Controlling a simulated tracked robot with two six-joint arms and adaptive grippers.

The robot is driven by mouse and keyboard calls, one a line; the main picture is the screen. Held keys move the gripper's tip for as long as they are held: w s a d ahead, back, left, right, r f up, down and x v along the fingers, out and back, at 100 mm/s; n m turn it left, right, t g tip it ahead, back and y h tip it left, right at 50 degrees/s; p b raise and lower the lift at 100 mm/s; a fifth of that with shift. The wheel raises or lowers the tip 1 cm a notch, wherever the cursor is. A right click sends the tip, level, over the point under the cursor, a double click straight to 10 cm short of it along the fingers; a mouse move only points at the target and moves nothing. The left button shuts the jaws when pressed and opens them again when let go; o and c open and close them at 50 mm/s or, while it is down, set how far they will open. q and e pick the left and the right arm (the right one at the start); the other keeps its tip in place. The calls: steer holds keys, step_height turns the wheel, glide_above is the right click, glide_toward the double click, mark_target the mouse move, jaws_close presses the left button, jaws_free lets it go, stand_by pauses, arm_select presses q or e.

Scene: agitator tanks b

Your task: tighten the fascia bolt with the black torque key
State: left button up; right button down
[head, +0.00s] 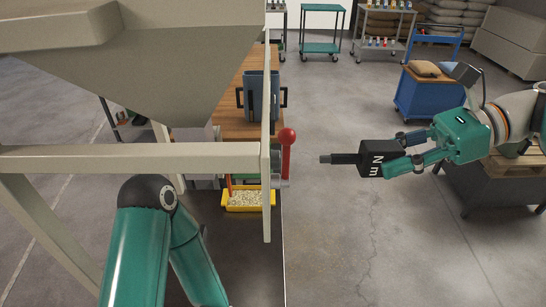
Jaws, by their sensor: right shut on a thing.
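The black torque key (376,158) has a block-shaped body with white "N m" lettering and a thin shaft pointing left. My right gripper (400,153) is shut on the body of the key and holds it level in the air, to the right of the pale frame. The shaft tip is apart from everything, with a gap to the red-knobbed lever (287,153). I cannot make out the fascia bolt.
A pale hopper (160,60) on a frame (130,159) fills the left. A blue cart (416,95) stands at back right. The middle floor is clear.

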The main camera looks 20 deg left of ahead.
stand_by(0.3)
steer(key=n+t+b, duration=0.1)
steer(key=b, duration=0.1)
steer(key=n+t+y+b, duration=0.1)
steer(key=n+b, duration=0.1)
steer(key=shift+s+d+f+b, duration=0.1)
steer(key=shift+f+b, duration=0.2)
steer(key=shift+b, duration=0.1)
steer(key=shift+r+n+b, duration=0.15)
steer(key=shift+n+b, duration=0.25)
steer(key=shift+b, duration=0.1)
steer(key=shift+r+t, duration=0.15)
steer(key=shift+t, duration=0.15)
steer(key=shift+f+n+y+b, duration=0.2)
steer(key=shift+n+y+b, duration=0.1)
steer(key=shift+b, duration=0.15)
steer(key=n+t+b, duration=0.1)
steer(key=b, duration=0.1)
steer(key=n+y+b, duration=0.1)
steer(key=n+b, duration=0.1)
steer(key=b, duration=0.1)
steer(key=shift+s+f+t, duration=0.1)
steer(key=shift+f+t, duration=0.05)
steer(key=shift+t, duration=0.25)
steer(key=shift+n+b, duration=0.4)
steer(key=shift+b, duration=0.1)
steer(key=shift+r, duration=0.3)
